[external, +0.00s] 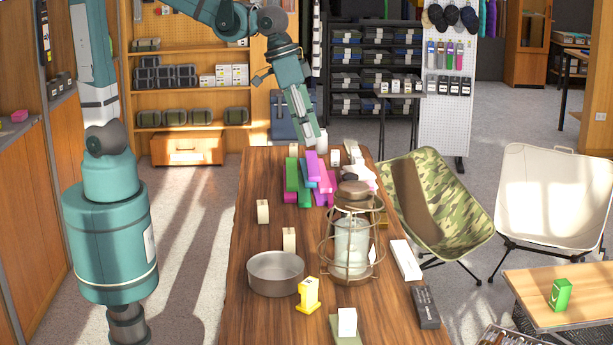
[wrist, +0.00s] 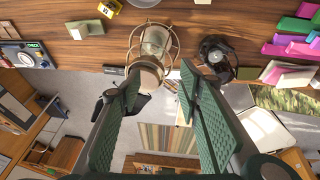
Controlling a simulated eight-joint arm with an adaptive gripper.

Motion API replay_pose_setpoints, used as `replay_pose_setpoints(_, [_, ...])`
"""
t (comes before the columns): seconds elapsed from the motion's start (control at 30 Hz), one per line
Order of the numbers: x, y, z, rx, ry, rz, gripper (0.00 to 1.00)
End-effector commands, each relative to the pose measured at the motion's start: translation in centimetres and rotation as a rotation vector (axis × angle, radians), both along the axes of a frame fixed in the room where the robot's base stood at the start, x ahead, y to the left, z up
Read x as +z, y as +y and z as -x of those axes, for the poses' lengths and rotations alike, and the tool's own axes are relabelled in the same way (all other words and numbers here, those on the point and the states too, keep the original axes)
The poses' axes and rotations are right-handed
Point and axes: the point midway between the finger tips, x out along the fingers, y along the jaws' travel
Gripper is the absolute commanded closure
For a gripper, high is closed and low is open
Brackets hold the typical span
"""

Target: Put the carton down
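A small green carton (external: 561,294) with a pale mark stands upright on the low wooden-topped table (external: 530,285) at the right of the external view. A yellow box-like item (external: 308,294) stands on the long wooden table (external: 250,215); I cannot tell whether it is a carton, and it shows at the top of the wrist view (wrist: 109,8). My gripper (external: 316,143) is above the far part of the long table, well away from the green carton. In the wrist view my gripper (wrist: 158,80) has its two fingers spread, with nothing held between them.
A wire-caged lantern (external: 352,245) stands on the long table, beside a metal pot (external: 275,273). Colourful boxes (external: 310,178) are piled beyond them. A camouflage chair (external: 430,200) and a white chair (external: 555,195) stand right of the table. The floor at left is open.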

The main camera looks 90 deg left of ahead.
Motion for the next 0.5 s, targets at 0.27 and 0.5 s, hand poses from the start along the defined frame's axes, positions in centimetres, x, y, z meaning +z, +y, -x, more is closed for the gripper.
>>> replay_pose_setpoints(0.27, [1.2,5.6,3.7,0.007,-0.063,-0.004,0.65])
replay_pose_setpoints(0.5, [1.6,9.7,7.0,0.012,-0.117,-0.013,0.65])
